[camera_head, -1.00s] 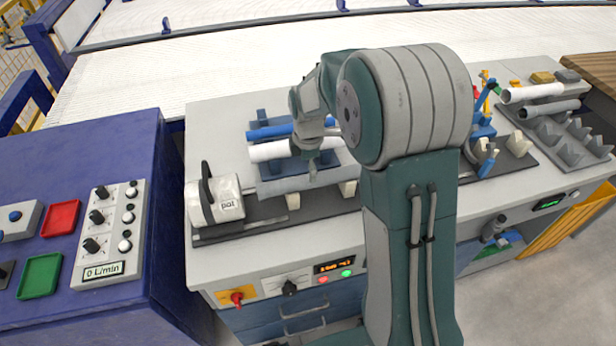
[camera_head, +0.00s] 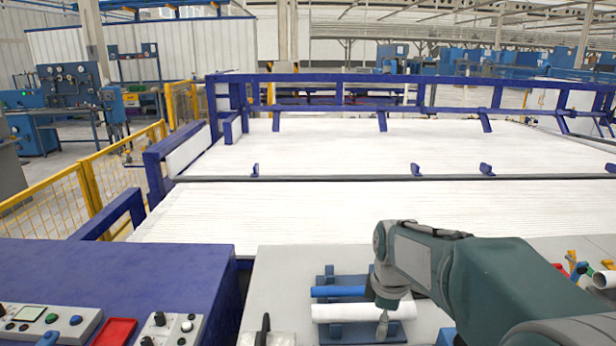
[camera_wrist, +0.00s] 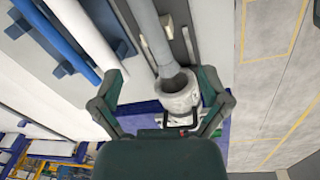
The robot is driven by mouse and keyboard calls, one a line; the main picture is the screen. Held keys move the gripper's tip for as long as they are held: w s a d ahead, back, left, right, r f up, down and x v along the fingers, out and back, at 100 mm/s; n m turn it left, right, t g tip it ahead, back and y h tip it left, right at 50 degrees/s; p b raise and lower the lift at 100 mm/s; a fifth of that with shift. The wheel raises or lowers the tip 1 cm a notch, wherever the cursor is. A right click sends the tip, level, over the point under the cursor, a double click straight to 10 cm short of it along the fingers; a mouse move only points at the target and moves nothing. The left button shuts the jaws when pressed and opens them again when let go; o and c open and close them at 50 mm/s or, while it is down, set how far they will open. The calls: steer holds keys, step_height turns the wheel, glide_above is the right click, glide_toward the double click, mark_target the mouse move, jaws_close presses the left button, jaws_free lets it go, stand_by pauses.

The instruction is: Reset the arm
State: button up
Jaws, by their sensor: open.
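My gripper (camera_wrist: 158,74) is open in the wrist view, its two dark green fingers spread wide. A grey pipe (camera_wrist: 154,30) shows between and beyond the fingers, its end at a white cylindrical fitting (camera_wrist: 178,97). I see nothing held. A blue pipe (camera_head: 338,292) lies behind the white one on a blue rack (camera_head: 328,272). Both also show at upper left in the wrist view, as white (camera_wrist: 85,32) and blue (camera_wrist: 52,38).
A blue cabinet (camera_head: 120,270) with a control box (camera_head: 172,328) stands on the left. White roller beds (camera_head: 300,205) with blue frames lie beyond the bench. Yellow fencing (camera_head: 100,175) runs at far left.

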steer(key=s+r+m+t, duration=0.2)
steer(key=s+m, duration=0.5)
steer(key=s, duration=0.3)
steer(key=s+r+m+t, duration=0.2)
steer(key=s+r+m, duration=0.1)
steer(key=s+m, duration=0.4)
steer(key=s, duration=0.3)
steer(key=shift+s+r+m+t, duration=0.15)
steer(key=shift+s+m+t, duration=0.15)
steer(key=shift+s, duration=0.1)
